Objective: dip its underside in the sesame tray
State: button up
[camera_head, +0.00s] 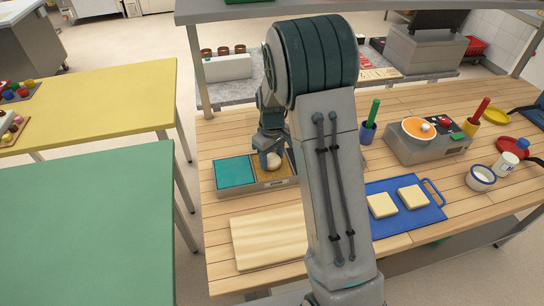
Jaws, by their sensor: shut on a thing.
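My gripper (270,150) is shut on a pale round piece (273,161), possibly a dough ball, above the right part of a grey two-part tray (258,190). The tray's left part is teal (236,172). Its right part holds a tan-brown layer (289,163), which looks like the sesame. The gripper and arm hide much of the right part. I cannot tell whether the piece touches the layer.
A pale wooden board (268,237) lies in front of the tray. Right of my arm is a blue board (418,215) with two pale square slices.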

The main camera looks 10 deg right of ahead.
jog(key=shift+r+p, duration=2.45)
jog(key=shift+r, duration=1.55)
jog(key=shift+f, duration=0.1)
